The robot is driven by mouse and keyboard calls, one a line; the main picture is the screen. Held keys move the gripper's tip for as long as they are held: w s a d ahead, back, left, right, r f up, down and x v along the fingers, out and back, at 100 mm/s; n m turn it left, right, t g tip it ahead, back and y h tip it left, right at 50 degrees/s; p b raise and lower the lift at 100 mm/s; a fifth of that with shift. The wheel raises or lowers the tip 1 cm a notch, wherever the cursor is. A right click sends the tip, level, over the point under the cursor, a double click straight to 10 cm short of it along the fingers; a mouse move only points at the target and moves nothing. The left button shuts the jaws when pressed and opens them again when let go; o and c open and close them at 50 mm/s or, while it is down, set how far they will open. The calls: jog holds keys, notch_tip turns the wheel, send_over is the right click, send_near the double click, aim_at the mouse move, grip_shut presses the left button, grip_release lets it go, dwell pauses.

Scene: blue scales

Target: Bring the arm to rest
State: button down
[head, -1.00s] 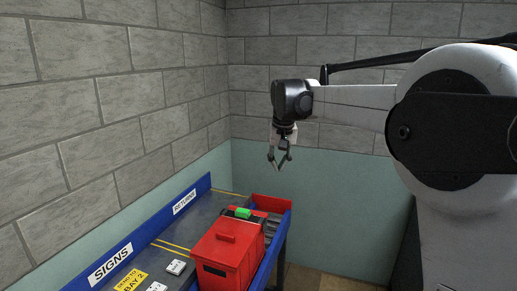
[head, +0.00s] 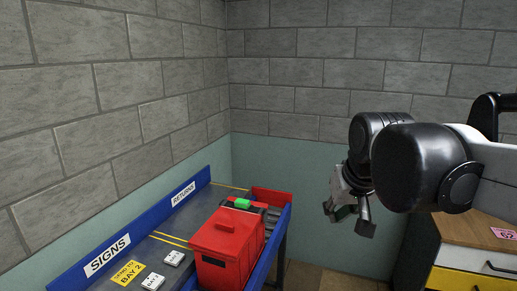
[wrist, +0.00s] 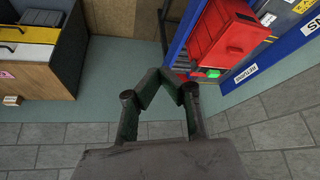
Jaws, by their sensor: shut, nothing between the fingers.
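My gripper (head: 347,216) hangs in the air at the right of the head view, to the right of the blue-edged bench and apart from it. Its fingers point downward and to the left. In the wrist view my gripper (wrist: 166,76) has its fingertips drawn together. Nothing is between them.
The blue-edged bench (head: 109,254) carries a red box (head: 217,240), a green item (head: 243,204) and small white blocks (head: 174,258). A wooden cabinet (head: 480,231) with a yellow drawer stands at the lower right. Brick walls close the left and back.

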jog(key=s+d+f+t+b, duration=0.1)
jog(key=s+d+f+b, duration=0.1)
jog(key=s+f, duration=1)
jog(key=shift+s+d+t, duration=0.3)
jog(key=shift+s+d, duration=0.2)
jog(key=shift+s, duration=0.5)
jog(key=shift+f, duration=0.1)
